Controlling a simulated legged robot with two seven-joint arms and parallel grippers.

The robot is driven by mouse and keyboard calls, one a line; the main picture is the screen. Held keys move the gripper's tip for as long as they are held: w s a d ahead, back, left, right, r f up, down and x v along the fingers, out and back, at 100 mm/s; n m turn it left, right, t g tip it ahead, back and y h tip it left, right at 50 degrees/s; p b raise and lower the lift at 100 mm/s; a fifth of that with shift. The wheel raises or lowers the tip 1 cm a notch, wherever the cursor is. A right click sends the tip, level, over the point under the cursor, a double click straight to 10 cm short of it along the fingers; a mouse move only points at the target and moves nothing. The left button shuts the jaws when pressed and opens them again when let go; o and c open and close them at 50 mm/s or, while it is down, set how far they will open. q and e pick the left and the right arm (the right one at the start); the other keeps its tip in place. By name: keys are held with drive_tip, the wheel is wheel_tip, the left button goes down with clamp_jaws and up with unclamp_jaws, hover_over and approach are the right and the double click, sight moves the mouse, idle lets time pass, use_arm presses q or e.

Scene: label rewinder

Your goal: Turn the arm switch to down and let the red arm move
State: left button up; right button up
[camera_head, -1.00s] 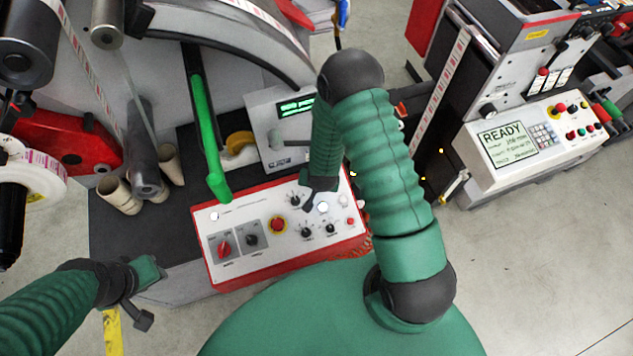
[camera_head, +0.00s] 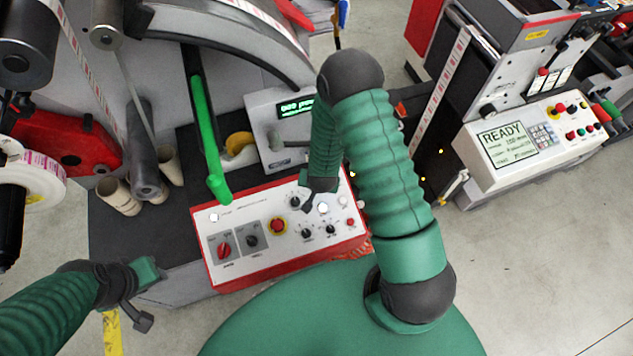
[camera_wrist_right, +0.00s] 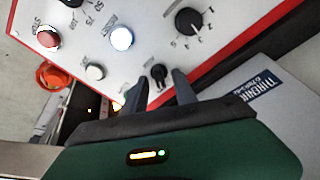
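A white control panel with a red rim (camera_head: 215,280) lies below the machine in the head view. In the right wrist view a small black switch (camera_wrist_right: 158,73) on the panel sits between the fingertips of my right gripper (camera_wrist_right: 160,80). The fingers are apart; I cannot tell whether they touch the switch. In the head view my right gripper (camera_head: 318,188) is low over the panel's upper right and covers that spot. A red arm-like part (camera_head: 65,142) stands at the left beside a label roll. My left gripper (camera_head: 148,297) is open and empty at the lower left.
The panel also carries a red knob (camera_head: 225,250), an emergency stop (camera_head: 278,225), a lit white button (camera_wrist_right: 122,38) and a dial (camera_wrist_right: 188,20). A green bar (camera_head: 205,130) ends above the panel. A display box (camera_head: 280,150) stands behind it.

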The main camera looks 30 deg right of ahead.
drive_tip(key=p+v, duration=0.3)
drive_tip(key=v, duration=1.3)
drive_tip(key=shift+r, duration=0.3)
drive_tip(key=shift+f, duration=0.1)
drive_tip(key=shift+s, duration=0.1)
drive_tip(key=s+a+f+n+g+y+b, duration=0.1)
drive_tip(key=s+a+f+n+y+b, duration=0.1)
drive_tip(key=a+n+b, duration=0.3)
drive_tip(key=s+f+n+b, duration=0.1)
drive_tip(key=n+b, duration=0.3)
drive_tip(key=b, duration=0.5)
drive_tip(key=shift+s+f+g, duration=0.3)
drive_tip(key=shift+s, duration=0.05)
